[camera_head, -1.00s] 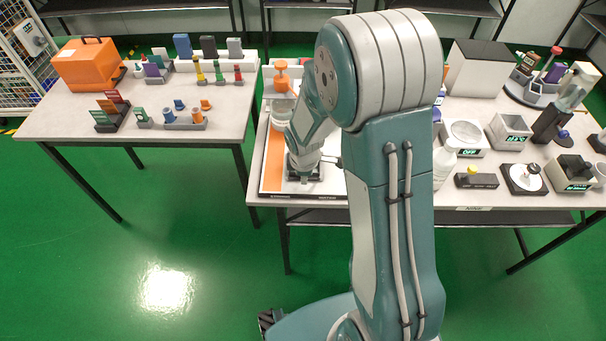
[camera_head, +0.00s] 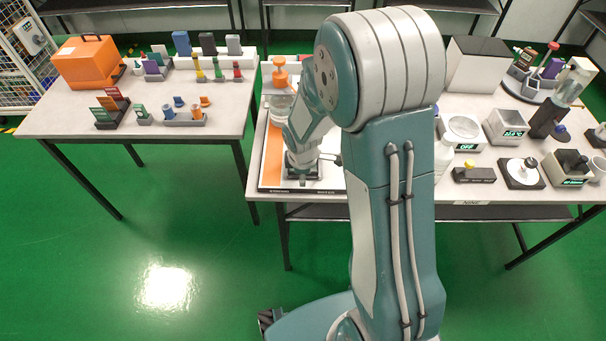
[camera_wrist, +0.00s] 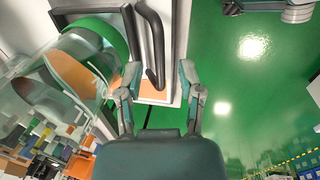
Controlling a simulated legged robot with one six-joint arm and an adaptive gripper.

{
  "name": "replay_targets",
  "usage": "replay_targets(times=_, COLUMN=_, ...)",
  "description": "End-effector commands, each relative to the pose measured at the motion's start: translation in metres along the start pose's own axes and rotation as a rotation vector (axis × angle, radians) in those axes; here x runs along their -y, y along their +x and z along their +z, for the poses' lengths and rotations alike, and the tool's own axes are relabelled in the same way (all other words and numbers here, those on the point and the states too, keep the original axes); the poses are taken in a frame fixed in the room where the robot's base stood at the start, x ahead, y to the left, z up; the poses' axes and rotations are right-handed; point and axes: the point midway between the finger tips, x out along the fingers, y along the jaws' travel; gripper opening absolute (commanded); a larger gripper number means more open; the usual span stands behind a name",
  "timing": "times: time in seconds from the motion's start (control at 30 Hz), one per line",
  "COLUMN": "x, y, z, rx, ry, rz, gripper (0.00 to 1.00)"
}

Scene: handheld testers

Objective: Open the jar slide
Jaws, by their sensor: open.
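A clear jar (camera_head: 281,106) stands behind my gripper near the left end of the right-hand table, partly hidden by my arm. An orange knob (camera_head: 280,72) shows just behind it. In the wrist view a large transparent jar-like body (camera_wrist: 62,82) with a green rim and orange inside fills the left side. My gripper (camera_head: 303,172) is low over the orange-and-white board (camera_head: 272,160). In the wrist view my gripper (camera_wrist: 160,82) is open and empty, its fingers wide apart. A dark bent bar (camera_wrist: 154,42) lies just ahead, between the fingertips' lines. Contact cannot be told.
My arm hides the middle of the right-hand table. Several testers, including a scale (camera_head: 463,132) and a white-knobbed device (camera_head: 521,172), stand to its right. The left table (camera_head: 80,120) holds an orange case (camera_head: 88,64) and small parts. Green floor lies open between tables.

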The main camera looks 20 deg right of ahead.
Motion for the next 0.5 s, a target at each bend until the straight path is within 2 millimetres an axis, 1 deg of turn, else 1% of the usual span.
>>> replay_targets(times=0.17, x=-0.001, y=-0.03, z=0.0, rx=-0.002, ry=0.0, rz=0.005, gripper=0.48)
replay_targets(times=0.4, x=-0.001, y=-0.076, z=0.0, rx=-0.001, ry=0.0, rz=0.003, gripper=0.48)
replay_targets(times=0.5, x=-0.002, y=-0.093, z=0.0, rx=-0.001, ry=0.0, rz=0.002, gripper=0.48)
